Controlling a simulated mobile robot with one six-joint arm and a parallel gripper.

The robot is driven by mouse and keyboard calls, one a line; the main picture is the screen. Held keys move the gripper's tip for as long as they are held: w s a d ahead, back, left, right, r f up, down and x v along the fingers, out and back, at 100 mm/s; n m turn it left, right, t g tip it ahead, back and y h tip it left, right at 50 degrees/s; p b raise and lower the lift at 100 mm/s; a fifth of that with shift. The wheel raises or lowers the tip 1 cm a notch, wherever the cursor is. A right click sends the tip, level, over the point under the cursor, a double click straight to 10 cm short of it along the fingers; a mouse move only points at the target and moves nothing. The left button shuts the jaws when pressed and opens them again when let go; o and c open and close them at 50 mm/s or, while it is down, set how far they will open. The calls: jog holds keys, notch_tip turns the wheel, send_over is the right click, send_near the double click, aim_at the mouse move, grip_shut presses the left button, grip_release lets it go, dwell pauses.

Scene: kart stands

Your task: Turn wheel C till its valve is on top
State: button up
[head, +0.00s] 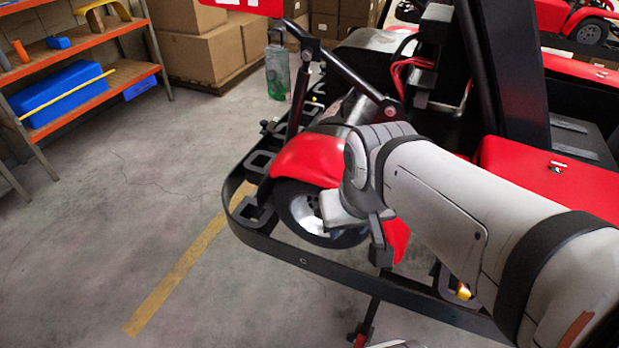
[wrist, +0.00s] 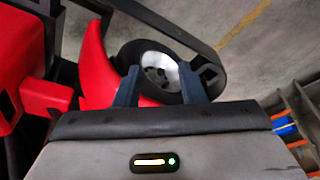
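A kart wheel (head: 297,207) with a black tyre and silver rim sits under a red fender (head: 305,160) in the head view. It also shows in the wrist view (wrist: 155,75), beyond my fingers. No letter shows on it, so I cannot confirm that it is wheel C. I cannot make out its valve. My gripper (head: 357,228) is at the wheel's right side in the head view and hides part of it. In the wrist view my gripper (wrist: 159,67) has its two fingers wide apart with the wheel framed between them. Contact with the wheel cannot be told.
A black bumper bar (head: 300,257) curves around the wheel. An orange shelf (head: 125,75) and cardboard boxes (head: 205,55) stand behind. The floor at left is clear.

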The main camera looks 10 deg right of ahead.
jog(key=shift+o, duration=0.7)
jog(key=shift+a+f, duration=0.1)
jog(key=shift+a, duration=0.15)
jog(key=w+a+f+t+y+b, duration=0.1)
jog(key=w+a+f+t+b, duration=0.4)
jog(key=w+b, duration=0.45)
jog(key=w+a+f+t+y+b, duration=0.1)
jog(key=w+a+f+t+b, duration=0.4)
jog(key=w+b, duration=0.45)
jog(key=s+d+f+m+t+h+b, duration=0.1)
jog(key=d+f+m+h+b, duration=0.25)
jog(key=f+h+b, duration=0.5)
jog(key=s+d+f+m+h+b, duration=0.25)
jog(key=f+m+h+b, duration=0.2)
jog(key=b, duration=0.65)
jog(key=shift+b+x, duration=1.2)
jog(key=shift+x, duration=3.15)
jog(key=shift+w+a, duration=0.1)
